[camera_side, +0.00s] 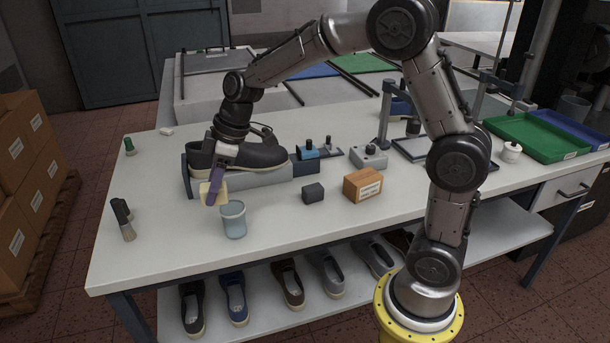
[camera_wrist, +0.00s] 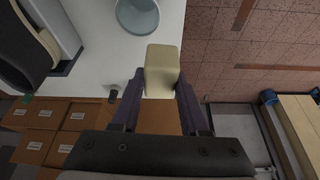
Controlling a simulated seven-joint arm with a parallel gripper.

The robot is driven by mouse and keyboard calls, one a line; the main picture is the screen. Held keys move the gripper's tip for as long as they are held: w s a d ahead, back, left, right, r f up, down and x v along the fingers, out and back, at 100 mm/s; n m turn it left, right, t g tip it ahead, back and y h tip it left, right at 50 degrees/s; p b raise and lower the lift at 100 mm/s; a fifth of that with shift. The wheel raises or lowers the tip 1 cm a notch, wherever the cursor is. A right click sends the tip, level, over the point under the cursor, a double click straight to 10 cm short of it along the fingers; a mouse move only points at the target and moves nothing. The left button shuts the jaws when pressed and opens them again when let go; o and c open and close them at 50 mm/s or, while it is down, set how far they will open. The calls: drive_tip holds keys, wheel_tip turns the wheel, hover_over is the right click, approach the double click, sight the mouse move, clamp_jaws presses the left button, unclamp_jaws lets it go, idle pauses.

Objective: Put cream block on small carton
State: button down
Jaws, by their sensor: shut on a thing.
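My gripper (camera_side: 215,187) is shut on the cream block (camera_side: 205,195) and holds it above the left part of the table, beside the pale blue cup. In the wrist view the cream block (camera_wrist: 162,70) sits between the two purple fingers of my gripper (camera_wrist: 160,92). The small carton (camera_side: 363,185), a brown box with a white label, stands on the table to the right of my gripper. Its top looks bare. The carton does not show in the wrist view.
A pale blue cup (camera_side: 233,219) stands close to the held block. A dark block (camera_side: 313,193) sits between cup and carton. A dark shoe (camera_side: 250,155) on a grey stand is behind my gripper. The table's front right is clear.

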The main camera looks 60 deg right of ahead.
drive_tip(key=shift+s+f+m, duration=0.15)
drive_tip(key=shift+s+m, duration=0.15)
drive_tip(key=shift+m, duration=0.1)
drive_tip(key=s+d+r+m+h, duration=0.2)
drive_tip(key=s+d+m, duration=0.4)
drive_tip(key=s, duration=0.4)
drive_tip(key=s+d+r+m+h, duration=0.2)
drive_tip(key=s+d+m, duration=0.3)
drive_tip(key=s+d, duration=0.4)
drive_tip(key=s+d+r+m+h, duration=0.25)
drive_tip(key=s+d+m, duration=0.35)
drive_tip(key=s, duration=0.5)
drive_tip(key=n, duration=0.1)
approach(361, 173)
drive_tip(key=shift+w+d+y, duration=0.25)
drive_tip(key=shift+w+d, duration=0.1)
drive_tip(key=shift+w, duration=0.1)
drive_tip(key=shift+w+d+f, duration=0.35)
drive_tip(key=shift+d+f, duration=0.2)
drive_tip(key=shift+f, duration=0.25)
drive_tip(key=shift+w+d+f, duration=0.1)
drive_tip(key=shift+d+f, duration=0.05)
drive_tip(key=shift+f, duration=1.5)
